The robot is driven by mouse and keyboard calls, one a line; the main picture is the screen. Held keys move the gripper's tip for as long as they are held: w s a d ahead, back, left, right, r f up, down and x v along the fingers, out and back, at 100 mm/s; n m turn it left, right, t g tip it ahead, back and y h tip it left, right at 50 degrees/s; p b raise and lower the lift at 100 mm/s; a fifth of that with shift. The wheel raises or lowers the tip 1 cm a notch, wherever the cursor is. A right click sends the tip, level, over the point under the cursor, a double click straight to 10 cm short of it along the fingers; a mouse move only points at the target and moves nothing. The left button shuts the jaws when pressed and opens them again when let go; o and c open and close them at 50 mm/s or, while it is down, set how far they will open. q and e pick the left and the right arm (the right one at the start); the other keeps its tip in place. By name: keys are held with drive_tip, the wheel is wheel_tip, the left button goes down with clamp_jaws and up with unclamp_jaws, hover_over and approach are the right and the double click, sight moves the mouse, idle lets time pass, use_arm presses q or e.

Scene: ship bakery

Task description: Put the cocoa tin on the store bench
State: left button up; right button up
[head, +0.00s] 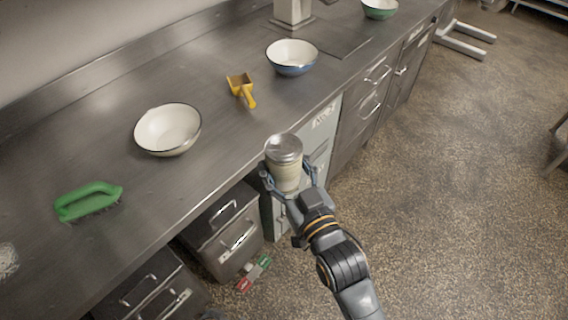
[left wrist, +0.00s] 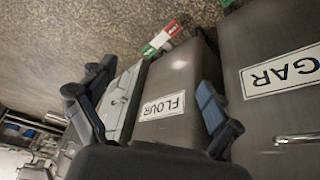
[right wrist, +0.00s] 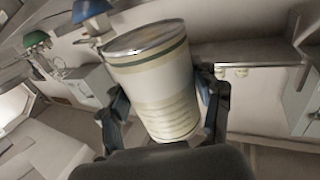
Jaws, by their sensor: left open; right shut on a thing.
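The cocoa tin (head: 285,165) is a cream cylinder with a silver lid. My right gripper (head: 289,176) is shut around it and holds it upright, just off the front edge of a long steel bench (head: 195,195). In the right wrist view the tin (right wrist: 158,85) sits between both fingers, looking slightly tilted; no name is readable on it. My left gripper (left wrist: 152,88) is open and empty, facing bins under a bench; it is out of the head view. I cannot tell whether this steel bench is the store bench.
Bare steel lies between the cream bowl and the front edge. A flour bin (left wrist: 165,100) and a sugar bin (left wrist: 275,75) are below.

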drive_tip(key=shift+r, duration=0.1)
use_arm(q)
drive_tip(key=s+a+f+g, duration=0.1)
drive_tip(key=s, duration=0.7)
drive_tip(key=s+a+f+g+y, duration=0.1)
drive_tip(key=s+a+f+g, duration=0.1)
drive_tip(key=s, duration=0.7)
drive_tip(key=shift+s+a+f+g, duration=0.15)
drive_tip(key=shift+a+f+g, duration=0.15)
use_arm(e)
drive_tip(key=s+d+m+t+h, duration=0.1)
drive_tip(key=s+d+h, duration=0.3)
drive_tip(key=d, duration=0.6)
drive_tip(key=s+d+f+m+t+h, duration=0.1)
drive_tip(key=s+d+m+h, duration=0.3)
drive_tip(key=d, duration=0.7)
drive_tip(key=shift+m, duration=0.3)
drive_tip(key=shift+a, duration=0.2)
drive_tip(key=w+a+r+n+g+y, duration=0.2)
drive_tip(key=w+a+n+g+y, duration=0.2)
drive_tip(key=a+y, duration=0.4)
drive_tip(key=w+a+r+n+g+y, duration=0.3)
drive_tip(key=w+a+n+g+y, duration=0.1)
drive_tip(key=a+n+y, duration=0.3)
drive_tip(key=shift+a+n+g+y, duration=0.4)
drive_tip(key=shift+a+n+g, duration=0.4)
drive_tip(key=shift+a+g, duration=0.1)
drive_tip(key=shift+s+n+g, duration=0.1)
drive_tip(key=shift+n+g, duration=0.2)
